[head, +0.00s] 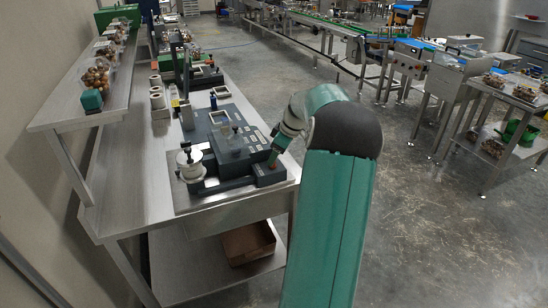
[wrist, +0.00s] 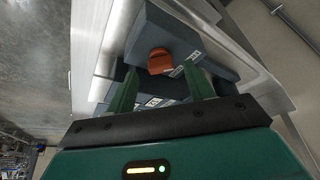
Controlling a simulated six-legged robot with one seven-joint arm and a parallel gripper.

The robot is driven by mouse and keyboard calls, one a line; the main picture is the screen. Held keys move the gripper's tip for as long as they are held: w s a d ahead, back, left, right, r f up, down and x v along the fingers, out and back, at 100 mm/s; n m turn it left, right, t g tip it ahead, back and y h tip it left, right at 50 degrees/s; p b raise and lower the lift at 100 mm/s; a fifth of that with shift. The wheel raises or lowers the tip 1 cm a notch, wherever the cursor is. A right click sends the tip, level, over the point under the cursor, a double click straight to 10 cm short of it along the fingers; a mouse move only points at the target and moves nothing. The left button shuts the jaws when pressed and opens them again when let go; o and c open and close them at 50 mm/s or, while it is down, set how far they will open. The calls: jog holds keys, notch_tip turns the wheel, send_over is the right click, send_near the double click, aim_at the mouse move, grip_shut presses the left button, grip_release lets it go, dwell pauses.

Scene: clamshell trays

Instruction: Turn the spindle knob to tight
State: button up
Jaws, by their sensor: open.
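An orange knob (wrist: 160,61) sits on a dark grey block in the wrist view, between and just beyond my fingertips. Beside it are small white labels, too small to read. My gripper (wrist: 161,82) is open, its two green fingers apart and nothing between them. In the head view my gripper (head: 274,156) hangs over the front right end of the dark machine (head: 230,145). A white reel (head: 189,169) with a small dark top piece (head: 186,147) stands upright at the machine's left end. I cannot tell which part is the spindle knob, nor how it is turned.
The machine lies on a steel bench (head: 125,180). White rolls (head: 157,98) stand behind it. A raised shelf (head: 85,112) with filled trays runs along the left. A brown box (head: 248,242) lies on the lower shelf.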

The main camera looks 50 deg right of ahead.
jog(key=shift+x, duration=0.9)
jog(key=shift+r, duration=0.1)
jog(key=c, duration=1)
